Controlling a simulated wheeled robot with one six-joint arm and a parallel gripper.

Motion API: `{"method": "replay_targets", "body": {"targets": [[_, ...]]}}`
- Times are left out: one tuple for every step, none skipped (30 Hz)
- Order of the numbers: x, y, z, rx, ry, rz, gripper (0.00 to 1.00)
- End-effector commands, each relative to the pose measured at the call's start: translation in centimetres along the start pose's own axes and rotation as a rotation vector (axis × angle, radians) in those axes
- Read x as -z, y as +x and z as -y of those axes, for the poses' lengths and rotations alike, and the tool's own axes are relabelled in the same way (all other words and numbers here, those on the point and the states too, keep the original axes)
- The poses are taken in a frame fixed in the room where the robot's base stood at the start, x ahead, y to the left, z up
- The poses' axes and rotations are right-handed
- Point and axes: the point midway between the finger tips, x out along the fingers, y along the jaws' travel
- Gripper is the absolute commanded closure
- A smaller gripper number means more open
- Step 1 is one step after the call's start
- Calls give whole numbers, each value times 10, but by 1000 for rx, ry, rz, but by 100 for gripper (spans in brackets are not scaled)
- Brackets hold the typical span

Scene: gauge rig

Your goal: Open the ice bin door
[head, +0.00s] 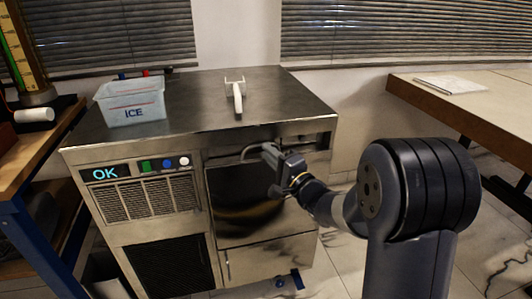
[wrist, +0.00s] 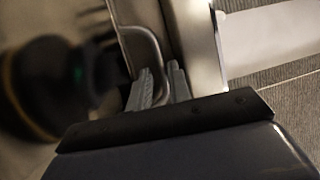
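The ice bin door (head: 243,203) is a dark, shiny panel on the front of the steel ice machine (head: 262,108). It looks closed, or nearly so. Its curved bar handle (head: 247,152) is at the top of the door. My gripper (head: 270,150) is at the right part of this handle, coming from the right. In the wrist view the handle (wrist: 150,42) bends down between the two fingers of my gripper (wrist: 160,82). The fingers are close on both sides of the bar and appear shut on it. The exact contact is partly hidden.
A clear bin marked ICE (head: 131,101) and a white scoop (head: 237,96) rest on the machine's top. The panel (head: 105,174) reads OK beside several buttons. A lower panel (head: 268,260) is under the door. A wooden table (head: 470,105) stands at right, with floor between.

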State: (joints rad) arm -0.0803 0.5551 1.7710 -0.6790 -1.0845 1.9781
Motion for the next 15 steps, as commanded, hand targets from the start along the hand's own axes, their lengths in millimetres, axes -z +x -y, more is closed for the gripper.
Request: {"method": "replay_targets", "body": {"targets": [[0, 6, -1, 2, 0, 1, 81], [0, 9, -2, 1, 0, 1, 81], [0, 13, -1, 0, 0, 0, 81], [0, 15, -1, 0, 0, 0, 81], [0, 16, -1, 0, 0, 1, 81], [0, 18, -1, 0, 1, 1, 81], [0, 19, 0, 0, 0, 0, 81], [0, 20, 0, 0, 0, 0, 81], [0, 20, 0, 0, 0, 0, 81], [0, 20, 0, 0, 0, 0, 81], [0, 20, 0, 0, 0, 0, 81], [0, 20, 0, 0, 0, 0, 81], [0, 20, 0, 0, 0, 0, 81], [0, 20, 0, 0, 0, 0, 81], [0, 20, 0, 0, 0, 0, 81]]}}
